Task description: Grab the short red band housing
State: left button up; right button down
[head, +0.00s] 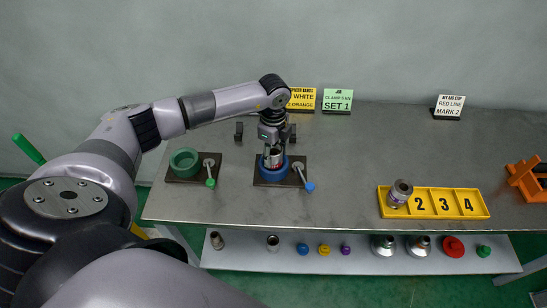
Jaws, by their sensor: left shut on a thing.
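A short metal housing (273,162) with a hint of red stands upright in the round blue vise (272,176) on the table. My left gripper (271,152) reaches down from above and is shut on this housing. The gripper and the vise rim hide much of the housing, so its band does not show clearly. Another grey metal housing (399,194) stands in the first slot of the yellow numbered tray (431,214); its band colour is hard to tell. My right gripper is not in view.
A green vise (184,163) with a green-tipped handle is left of the blue one. An orange frame (527,179) stands at the right edge. Small signs (338,99) line the back. A lower shelf (345,259) holds several parts. The table's middle is clear.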

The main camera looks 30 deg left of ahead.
pick_arm(q)
grip_shut()
